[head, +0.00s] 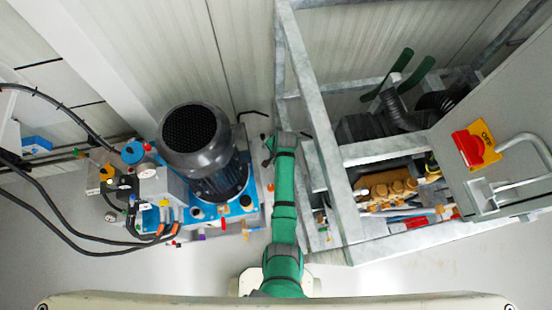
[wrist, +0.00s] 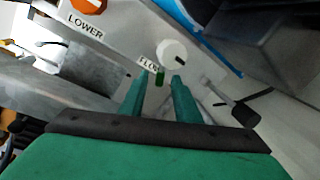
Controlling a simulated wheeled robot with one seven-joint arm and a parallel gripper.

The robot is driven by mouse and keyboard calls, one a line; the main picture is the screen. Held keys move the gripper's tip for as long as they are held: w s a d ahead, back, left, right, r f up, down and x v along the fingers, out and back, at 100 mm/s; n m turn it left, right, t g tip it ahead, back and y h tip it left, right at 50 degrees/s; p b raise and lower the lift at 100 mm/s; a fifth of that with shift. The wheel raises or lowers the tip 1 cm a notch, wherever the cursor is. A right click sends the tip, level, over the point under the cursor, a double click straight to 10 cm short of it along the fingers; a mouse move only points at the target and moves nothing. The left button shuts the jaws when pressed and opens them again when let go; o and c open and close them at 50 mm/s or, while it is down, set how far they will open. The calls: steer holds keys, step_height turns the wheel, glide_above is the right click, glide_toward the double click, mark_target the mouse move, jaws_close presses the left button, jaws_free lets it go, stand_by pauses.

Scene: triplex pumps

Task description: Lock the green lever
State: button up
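In the wrist view, a small green lever-like piece (wrist: 160,77) shows just below a round white knob (wrist: 172,53), beside a partly hidden label. My gripper (wrist: 158,76) is open, with its two green fingers apart and the green piece showing between their tips. I cannot tell whether either finger touches it. In the head view, my green arm reaches up between the pump unit and the metal frame, and its far end (head: 284,140) is seen from above. The small green piece cannot be made out there. Two larger dark green paddle-shaped parts (head: 389,74) stand at the upper right.
A pump unit with a black motor (head: 194,130) stands left of my arm. A galvanized frame (head: 335,185) stands close on the right, with a red switch (head: 475,145) on a grey cabinet. In the wrist view, a black-ended handle (wrist: 244,115) lies right of the fingers.

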steer(key=shift+c, duration=0.6)
jaws_close()
steer(key=shift+w+a+n, duration=0.2)
steer(key=shift+w+n, duration=0.15)
steer(key=shift+n, duration=0.55)
steer(key=shift+o, duration=0.6)
jaws_free()
steer(key=shift+r, duration=0.1)
step_height(320, 180, up, 10)
steer(key=s+d, duration=0.1)
steer(key=shift+s+d+r, duration=0.15)
steer(key=shift+d+r, duration=0.05)
steer(key=shift+d, duration=0.05)
steer(key=shift+s, duration=0.15)
